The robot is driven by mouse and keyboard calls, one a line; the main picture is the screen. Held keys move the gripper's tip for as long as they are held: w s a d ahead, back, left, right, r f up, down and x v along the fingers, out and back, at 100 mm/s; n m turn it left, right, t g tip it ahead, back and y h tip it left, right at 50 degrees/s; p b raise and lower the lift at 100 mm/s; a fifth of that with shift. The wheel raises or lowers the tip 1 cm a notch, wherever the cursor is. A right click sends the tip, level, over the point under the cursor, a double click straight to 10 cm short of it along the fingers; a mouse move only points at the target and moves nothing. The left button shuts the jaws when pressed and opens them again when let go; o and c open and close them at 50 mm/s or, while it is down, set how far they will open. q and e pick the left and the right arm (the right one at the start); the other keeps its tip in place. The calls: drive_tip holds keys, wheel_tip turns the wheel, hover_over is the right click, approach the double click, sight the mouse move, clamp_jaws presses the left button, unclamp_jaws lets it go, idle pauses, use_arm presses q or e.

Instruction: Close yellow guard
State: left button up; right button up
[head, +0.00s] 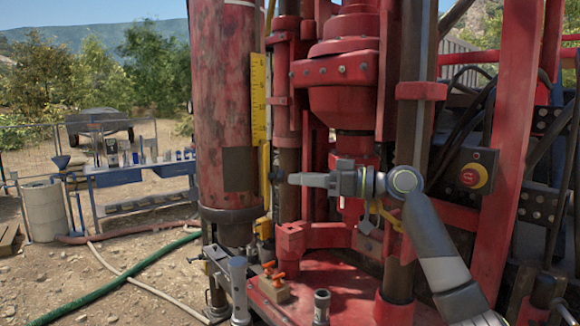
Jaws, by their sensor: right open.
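A narrow yellow upright piece, apparently the yellow guard (265,160), shows nearly edge-on between the large worn red cylinder and the red rig frame. A small dark part, perhaps its handle, sticks out near its middle. My right arm reaches in from the lower right. My right gripper (289,179) points left, with its fingertips close to that dark part. The gripper is open, seen from the side; I cannot tell whether it touches the part. My left gripper is not in view.
A yellow marked scale (259,98) runs along the red cylinder (222,85). Red rig posts and a red emergency-stop button (470,177) stand at right. A blue table (140,178) and green hose (115,282) are at left.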

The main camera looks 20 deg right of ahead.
sight(284, 177)
drive_tip(key=p+x, duration=0.1)
drive_tip(key=x, duration=0.3)
drive_tip(key=shift+d, duration=0.15)
drive_tip(key=shift+c, duration=0.2)
clamp_jaws()
